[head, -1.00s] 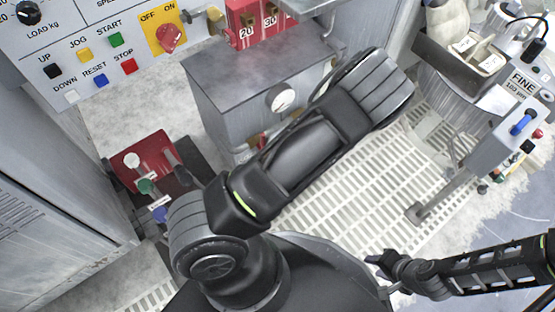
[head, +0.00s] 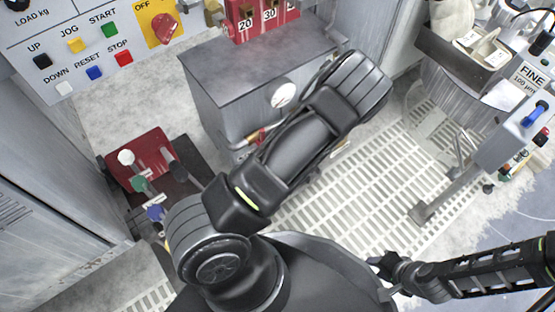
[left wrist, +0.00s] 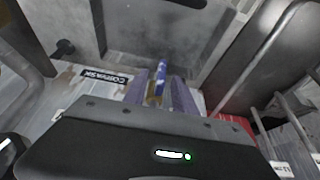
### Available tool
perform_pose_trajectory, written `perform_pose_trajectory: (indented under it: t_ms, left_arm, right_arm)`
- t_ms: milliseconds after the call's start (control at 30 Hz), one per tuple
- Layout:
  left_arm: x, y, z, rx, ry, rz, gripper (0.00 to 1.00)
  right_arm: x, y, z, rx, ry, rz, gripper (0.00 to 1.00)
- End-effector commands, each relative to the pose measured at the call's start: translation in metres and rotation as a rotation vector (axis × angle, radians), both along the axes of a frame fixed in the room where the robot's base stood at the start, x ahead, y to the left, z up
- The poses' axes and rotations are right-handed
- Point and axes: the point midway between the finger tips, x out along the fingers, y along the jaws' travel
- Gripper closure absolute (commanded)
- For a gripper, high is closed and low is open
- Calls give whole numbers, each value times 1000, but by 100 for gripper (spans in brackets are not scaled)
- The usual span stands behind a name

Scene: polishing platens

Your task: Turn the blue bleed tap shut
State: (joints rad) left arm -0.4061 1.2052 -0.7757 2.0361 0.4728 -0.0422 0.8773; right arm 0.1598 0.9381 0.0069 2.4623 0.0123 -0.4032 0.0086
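The blue bleed tap (left wrist: 161,68) shows in the left wrist view as a narrow blue handle with a brass-coloured part below it. My left gripper (left wrist: 160,88) has one finger on each side of it, with a narrow gap visible, so it looks open around the tap. Contact cannot be made out. In the head view my left arm hides this gripper, and I cannot pick out the tap there. My right gripper (head: 384,275) is at the lower right of the head view, empty, its fingers apart, far from the grey cabinet.
A grey cabinet (head: 250,65) with a round gauge (head: 284,95) stands beyond my left arm. A red block with several levers (head: 140,158) is at left. A grey box with a blue handle (head: 505,138) stands at right. The slatted floor (head: 350,205) between is clear.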

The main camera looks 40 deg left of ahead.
Motion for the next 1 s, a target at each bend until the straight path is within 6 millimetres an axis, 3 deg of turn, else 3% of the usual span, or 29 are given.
perform_pose_trajectory:
  t_ms: [100,500,1000]
  left_arm:
    - [0,0,0,0,0,0,68]
    - [0,0,0,0,0,0,100]
    - [0,0,1,1,3,-1,100]
  right_arm:
    - [0,0,0,0,0,0,64]
    - [0,0,0,0,0,0,64]
    - [0,0,1,0,0,0,64]
